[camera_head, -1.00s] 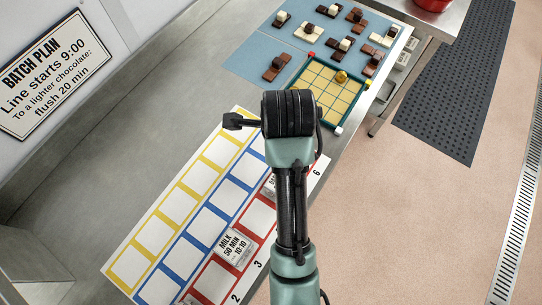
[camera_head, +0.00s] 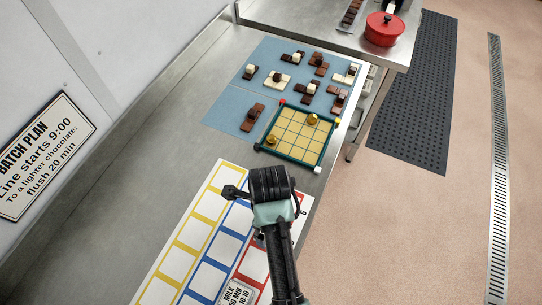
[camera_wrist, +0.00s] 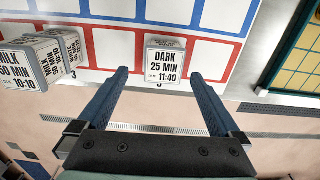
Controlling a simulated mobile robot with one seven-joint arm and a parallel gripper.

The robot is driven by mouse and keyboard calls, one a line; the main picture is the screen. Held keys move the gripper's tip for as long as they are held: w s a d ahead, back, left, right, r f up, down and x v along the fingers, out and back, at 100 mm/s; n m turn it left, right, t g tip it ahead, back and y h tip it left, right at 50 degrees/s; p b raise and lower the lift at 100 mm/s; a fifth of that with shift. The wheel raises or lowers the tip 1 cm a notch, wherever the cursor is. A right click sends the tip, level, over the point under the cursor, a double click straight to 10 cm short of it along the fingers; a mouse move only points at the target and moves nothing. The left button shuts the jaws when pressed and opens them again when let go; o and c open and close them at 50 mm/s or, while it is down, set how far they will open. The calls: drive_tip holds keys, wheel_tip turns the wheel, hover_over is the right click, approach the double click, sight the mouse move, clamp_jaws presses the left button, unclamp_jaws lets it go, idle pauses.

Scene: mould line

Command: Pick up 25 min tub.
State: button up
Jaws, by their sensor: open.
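The 25 min tub (camera_wrist: 165,62) is a small pale tub labelled "DARK 25 MIN, due 11:40". In the wrist view it stands upright in a red-framed cell near the sheet's edge. My gripper (camera_wrist: 161,73) is open and empty. Its two blue fingers point toward the tub, with their tips on either side of and just below it in the picture. I cannot tell whether the tub is between them in depth. In the head view my arm hides the tub.
Several milk tubs (camera_wrist: 28,65) stand left of it; one milk tub (camera_head: 237,293) shows in the head view. The cell sheet (camera_head: 163,257) lies on a steel counter. Beyond are a gridded board (camera_head: 277,149), a blue mat (camera_head: 222,116) with chocolates, and a red pot (camera_head: 383,30).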

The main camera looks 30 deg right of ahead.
drive_tip(key=shift+w+f+p, duration=0.2)
drive_tip(key=shift+f+p, duration=0.15)
drive_tip(key=shift+f, duration=1)
drive_tip(key=shift+w+f+p, duration=0.15)
drive_tip(key=shift+f+p, duration=0.15)
drive_tip(key=shift+f, duration=1)
drive_tip(key=c, duration=1.4)
wheel_tip(320, 180, up, 17)
drive_tip(key=p, duration=0.7)
drive_tip(key=shift+c, duration=0.2)
